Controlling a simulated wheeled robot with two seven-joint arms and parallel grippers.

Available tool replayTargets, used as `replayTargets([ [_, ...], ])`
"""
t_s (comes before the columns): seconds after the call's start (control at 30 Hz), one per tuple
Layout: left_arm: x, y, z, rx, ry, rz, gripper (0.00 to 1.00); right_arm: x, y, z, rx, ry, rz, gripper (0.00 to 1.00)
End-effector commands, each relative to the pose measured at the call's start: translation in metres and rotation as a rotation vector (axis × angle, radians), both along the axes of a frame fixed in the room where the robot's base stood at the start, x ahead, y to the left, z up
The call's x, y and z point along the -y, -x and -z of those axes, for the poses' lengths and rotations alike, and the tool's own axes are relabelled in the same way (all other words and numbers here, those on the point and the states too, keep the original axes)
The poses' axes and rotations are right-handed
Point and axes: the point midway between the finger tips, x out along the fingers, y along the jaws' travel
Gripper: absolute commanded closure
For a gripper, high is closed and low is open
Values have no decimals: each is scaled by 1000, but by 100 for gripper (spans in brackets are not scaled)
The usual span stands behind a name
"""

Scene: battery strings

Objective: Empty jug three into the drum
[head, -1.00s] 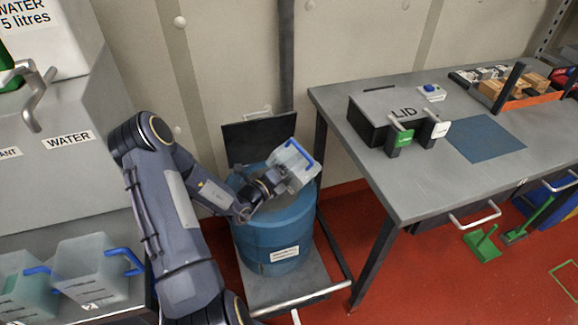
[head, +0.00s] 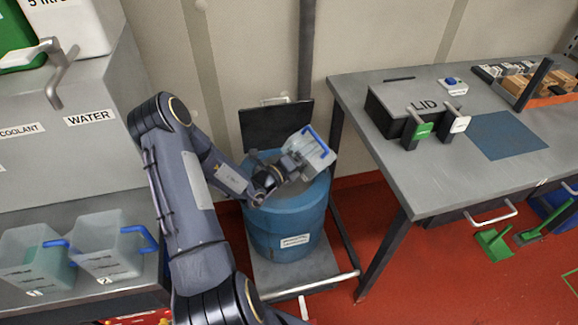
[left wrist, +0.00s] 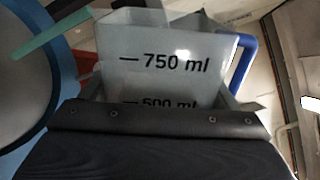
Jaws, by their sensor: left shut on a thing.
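My left gripper (head: 292,163) is shut on a clear jug (head: 316,154) with a blue handle and holds it tilted above the blue drum (head: 285,222), over the right part of its top. In the left wrist view the jug (left wrist: 170,62) fills the middle, with 750 ml and 500 ml marks; its number is not visible. I cannot tell whether liquid is in it. The drum's blue rim (left wrist: 66,75) shows at the left there. My arm hides part of the drum's top. My right gripper is not in view.
The drum stands on a grey trolley (head: 275,283) beside the grey table (head: 400,180). A black box marked LID (head: 385,110) sits on the table. Two more jugs, one numbered 2 (head: 105,250), stand on the left bench below the WATER label (head: 90,118).

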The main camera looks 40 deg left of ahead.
Motion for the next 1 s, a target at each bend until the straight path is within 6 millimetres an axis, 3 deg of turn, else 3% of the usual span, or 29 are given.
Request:
replayTargets([
  [0.5, -4, -1, -11, -14, 107, 0, 55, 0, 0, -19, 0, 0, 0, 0],
  [1.0, -4, -1, -11, -16, 124, 0, 55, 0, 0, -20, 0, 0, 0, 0],
])
